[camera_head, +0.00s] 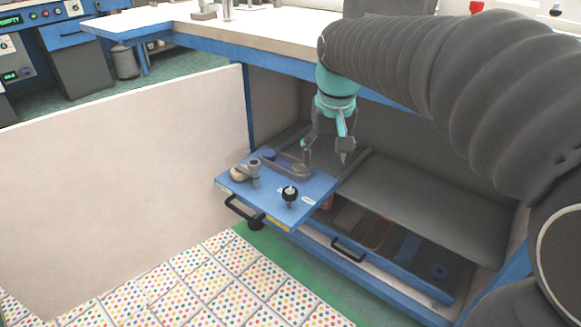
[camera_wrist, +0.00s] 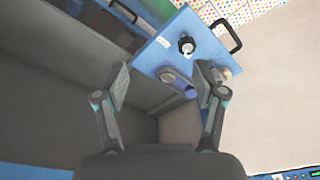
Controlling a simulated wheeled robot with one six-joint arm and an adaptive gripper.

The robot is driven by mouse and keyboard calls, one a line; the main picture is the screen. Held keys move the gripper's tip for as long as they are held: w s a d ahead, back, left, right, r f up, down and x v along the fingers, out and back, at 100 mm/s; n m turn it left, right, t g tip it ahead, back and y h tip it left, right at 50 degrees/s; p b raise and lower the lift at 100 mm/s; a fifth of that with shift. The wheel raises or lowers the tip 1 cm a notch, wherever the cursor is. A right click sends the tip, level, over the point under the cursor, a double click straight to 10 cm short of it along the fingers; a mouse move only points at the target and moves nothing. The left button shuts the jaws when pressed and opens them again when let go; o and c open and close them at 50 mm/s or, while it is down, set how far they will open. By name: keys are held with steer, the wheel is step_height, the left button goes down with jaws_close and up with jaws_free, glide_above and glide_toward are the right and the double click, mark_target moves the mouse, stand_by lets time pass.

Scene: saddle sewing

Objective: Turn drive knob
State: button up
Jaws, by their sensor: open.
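The likely drive knob is a black round knob (camera_head: 289,193) with a pale centre, standing on a blue pull-out board (camera_head: 318,187). It also shows near the top of the wrist view (camera_wrist: 187,45). My gripper (camera_head: 325,156) is open and empty above the rear of the board. In the wrist view my open fingers (camera_wrist: 164,76) frame a grey belt-like part, and the knob lies beyond the fingertips. My gripper is apart from the knob.
A grey post with a cream base (camera_head: 238,174) stands left on the board, beside a black handle (camera_head: 243,208). An open drawer (camera_head: 405,280) with loose items lies below right. A white panel (camera_head: 120,170) stands at left. The worktop (camera_head: 200,27) overhangs the bay.

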steer(key=g, duration=0.2)
glide_above(290, 191)
step_height(290, 191, down, 3)
steer(key=shift+n, duration=0.3)
step_height(290, 191, down, 14)
steer(key=shift+f+b, duration=0.25)
steer(key=shift+b, duration=0.8)
steer(key=shift+c, duration=0.3)
steer(key=c, duration=1.1)
